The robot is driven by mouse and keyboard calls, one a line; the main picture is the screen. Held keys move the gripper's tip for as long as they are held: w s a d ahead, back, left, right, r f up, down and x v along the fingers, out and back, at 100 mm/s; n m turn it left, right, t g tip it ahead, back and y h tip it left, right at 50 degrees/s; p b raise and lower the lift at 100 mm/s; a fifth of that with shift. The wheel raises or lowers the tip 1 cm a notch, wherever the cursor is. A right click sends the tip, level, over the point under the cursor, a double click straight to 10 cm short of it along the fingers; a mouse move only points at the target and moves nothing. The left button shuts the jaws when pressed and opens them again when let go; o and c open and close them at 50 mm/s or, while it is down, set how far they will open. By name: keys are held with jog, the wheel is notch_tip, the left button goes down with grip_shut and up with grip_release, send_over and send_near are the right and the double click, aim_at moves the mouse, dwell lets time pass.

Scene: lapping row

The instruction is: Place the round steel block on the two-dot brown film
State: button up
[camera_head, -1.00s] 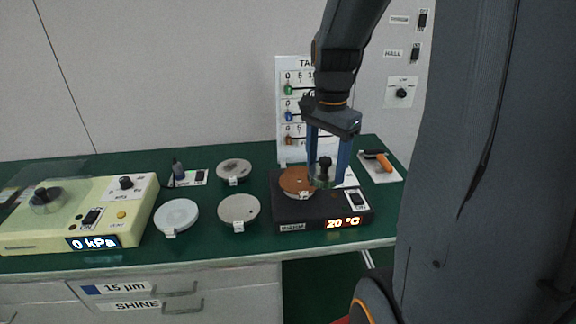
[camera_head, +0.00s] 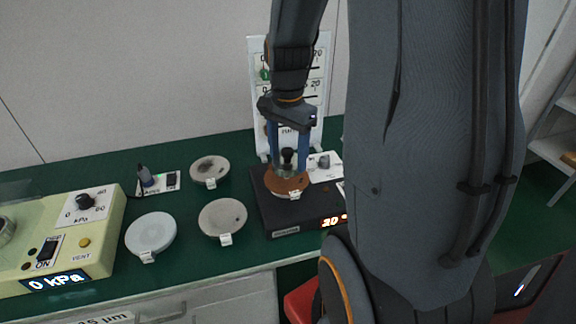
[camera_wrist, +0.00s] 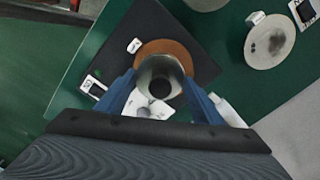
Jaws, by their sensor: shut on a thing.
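My gripper (camera_head: 289,168) is shut on the round steel block (camera_head: 286,171), a short cylinder with a black knob on top. Its blue fingers stand on either side of the block in the wrist view (camera_wrist: 160,100). The brown film (camera_head: 287,189) is a round disc on the black heated plate (camera_head: 277,222), with a small white tag at its front edge. The block is upright over the film, toward its back part in the head view. Film shows around the block's far side in the wrist view (camera_wrist: 172,46). I cannot tell whether they touch or read the tag's dots.
Left of the plate lie two grey discs (camera_head: 222,219) (camera_head: 209,168) and a white disc (camera_head: 150,234), each tagged. A cream vacuum unit reading 0 kPa (camera_head: 70,250) stands further left. A table chart (camera_head: 316,100) stands behind the plate. Green bench shows between the discs.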

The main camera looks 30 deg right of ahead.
aim_at(288, 160)
jog(key=shift+f, duration=2.05)
jog(key=shift+f, duration=0.15)
jog(key=o, duration=1.8)
jog(key=shift+o, duration=0.2)
notch_tip(288, 160, up, 12)
jog(key=shift+f+b, duration=0.1)
jog(key=shift+b, duration=0.3)
jog(key=s+a+f+n, duration=0.4)
jog(key=a+n, duration=0.2)
jog(key=n, duration=0.1)
jog(key=s+a+f+n, duration=0.3)
jog(key=a+f+n, duration=0.1)
jog(key=a+n, duration=0.3)
jog(key=shift+s+f+n+t, duration=0.25)
jog(key=shift+s+n+t, duration=0.05)
jog(key=shift+s, duration=0.05)
